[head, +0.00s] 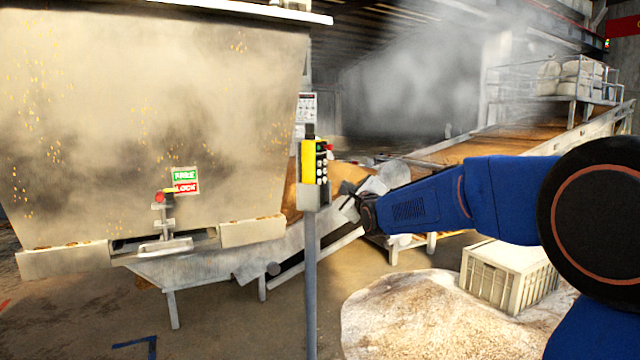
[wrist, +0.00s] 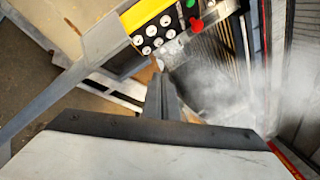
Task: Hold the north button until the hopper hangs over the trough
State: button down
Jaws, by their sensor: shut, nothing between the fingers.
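The yellow button box (head: 315,162) stands on a grey post in the middle of the head view. In the wrist view the box (wrist: 142,12) shows several white round buttons and a red knob; I cannot read which button is north. My gripper (head: 350,203) is shut and empty, just right of the box. In the wrist view its fingertips (wrist: 158,68) point towards the buttons, seemingly apart from them. The big pale hopper (head: 150,110) fills the left of the head view. The metal trough (head: 205,268) shows below and behind it; I cannot tell whether they are lined up.
A green and red sign (head: 186,181) and a latch (head: 163,225) with a red knob are on the hopper front. A pale crate (head: 482,275) stands by a grain heap (head: 410,315) at the lower right. A conveyor (head: 490,143) rises behind. Steam hangs at the back.

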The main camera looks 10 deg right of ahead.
aim_at(319, 181)
jog(key=shift+w+a, duration=0.95)
jog(key=shift+a, duration=0.2)
jog(key=shift+w+a, duration=0.9)
jog(key=shift+a, duration=0.2)
